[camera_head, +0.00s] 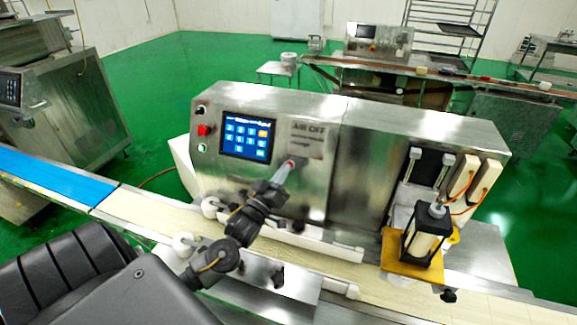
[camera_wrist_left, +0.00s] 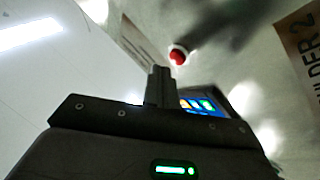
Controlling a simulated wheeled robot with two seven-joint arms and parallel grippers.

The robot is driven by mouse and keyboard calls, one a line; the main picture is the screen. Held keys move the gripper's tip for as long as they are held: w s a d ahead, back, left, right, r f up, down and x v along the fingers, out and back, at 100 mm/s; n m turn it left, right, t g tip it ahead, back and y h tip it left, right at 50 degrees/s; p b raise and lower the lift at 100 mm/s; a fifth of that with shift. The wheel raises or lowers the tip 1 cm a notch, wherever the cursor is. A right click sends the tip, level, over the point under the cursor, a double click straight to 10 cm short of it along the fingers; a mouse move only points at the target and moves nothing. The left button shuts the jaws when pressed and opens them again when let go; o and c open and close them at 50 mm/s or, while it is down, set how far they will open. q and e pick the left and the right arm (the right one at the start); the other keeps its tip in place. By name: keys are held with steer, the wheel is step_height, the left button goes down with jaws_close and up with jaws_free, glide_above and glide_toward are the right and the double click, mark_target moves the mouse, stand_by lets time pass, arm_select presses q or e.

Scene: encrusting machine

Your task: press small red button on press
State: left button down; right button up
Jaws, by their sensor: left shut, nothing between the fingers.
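The press is a steel machine (camera_head: 365,135) in the middle of the head view, with a lit blue touchscreen (camera_head: 246,137) on its front. A small red button (camera_wrist_left: 178,57) with a pale ring shows in the wrist view on a grey panel, just beyond my fingertips. In the head view, a small red spot (camera_head: 291,162) shows below the "AIR OFF" label, beside my left gripper (camera_head: 296,167). The left gripper's fingers (camera_wrist_left: 159,85) are shut and empty, pointing toward the button; I cannot tell whether they touch it. My right gripper is out of view.
A larger red knob (camera_head: 203,130) sits left of the screen. A pale conveyor belt (camera_head: 140,212) with a blue section (camera_head: 55,176) runs along the press front. A black-framed unit (camera_head: 427,235) on a yellow plate stands at the right. Green floor lies behind.

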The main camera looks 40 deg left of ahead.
arm_select(q)
steer(key=shift+w+f, duration=0.1)
steer(key=shift+w, duration=0.05)
steer(key=shift+w+a+f, duration=0.1)
steer(key=shift+w+a, duration=0.05)
steer(key=shift+w, duration=0.05)
stand_by(0.3)
steer(key=shift+w+a+f, duration=0.1)
steer(key=shift+w+f, duration=0.05)
steer(key=shift+w, duration=0.15)
stand_by(0.7)
steer(key=shift+s, duration=0.1)
stand_by(0.3)
steer(key=shift+s+d+r+p, duration=0.25)
steer(key=shift+s+r+p, duration=0.15)
steer(key=shift+s, duration=0.15)
steer(key=s+p, duration=0.1)
steer(key=s+d+r+p, duration=0.1)
steer(key=s+r+p, duration=0.1)
steer(key=s, duration=0.1)
steer(key=shift+s+d, duration=0.1)
steer(key=shift+d, duration=0.15)
